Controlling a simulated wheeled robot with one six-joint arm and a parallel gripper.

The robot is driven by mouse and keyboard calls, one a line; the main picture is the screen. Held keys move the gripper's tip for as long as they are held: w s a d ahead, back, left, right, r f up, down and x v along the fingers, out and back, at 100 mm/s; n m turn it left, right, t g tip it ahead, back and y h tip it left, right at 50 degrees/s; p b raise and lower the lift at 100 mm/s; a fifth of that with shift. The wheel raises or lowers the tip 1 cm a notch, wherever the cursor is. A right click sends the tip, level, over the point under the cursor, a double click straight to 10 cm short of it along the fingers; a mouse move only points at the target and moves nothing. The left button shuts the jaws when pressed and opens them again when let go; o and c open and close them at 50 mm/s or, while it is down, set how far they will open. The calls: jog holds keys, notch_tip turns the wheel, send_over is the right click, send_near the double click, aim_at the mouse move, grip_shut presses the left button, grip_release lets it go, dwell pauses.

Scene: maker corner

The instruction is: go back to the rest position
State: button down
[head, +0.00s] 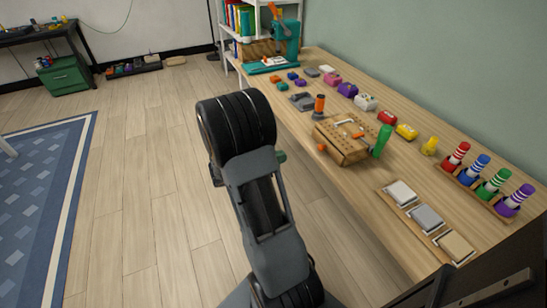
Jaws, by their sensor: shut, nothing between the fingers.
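My arm (265,215) rises from the bottom middle of the head view. It ends in a thick black rounded joint (237,122) in front of the floor and the bench's left edge. My gripper's fingers cannot be made out; they are hidden behind the arm or out of the picture. No object shows in a grip.
A wooden workbench (345,195) runs along the right wall. It bears a wooden block fixture (345,138), a green handle (382,141), several coloured pieces, striped pegs in a rack and a tray of three plates (427,217). Floor (150,200) to the left is clear.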

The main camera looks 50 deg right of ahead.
jog(key=s+a+f+m+y, duration=0.2)
jog(key=a+f+m+y, duration=0.1)
jog(key=a+f+y, duration=0.1)
jog(key=s+a+r+m+t+y+p, duration=0.1)
jog(key=a+r+m+y+p, duration=0.2)
jog(key=a+m+y+p, duration=0.3)
jog(key=w+a+r+m+t+y+p, duration=0.1)
jog(key=a+r+m+t+y+p, duration=0.1)
jog(key=a+r+t+p, duration=0.3)
jog(key=w+a+r+m+t+y+p, duration=0.1)
jog(key=a+r+t+y+p, duration=0.3)
jog(key=a+r, duration=0.8)
notch_tip(320, 180, up, 7)
jog(key=m+t+p, duration=0.1)
jog(key=p, duration=0.1)
jog(key=shift+a+p, duration=0.35)
jog(key=shift+p, duration=0.05)
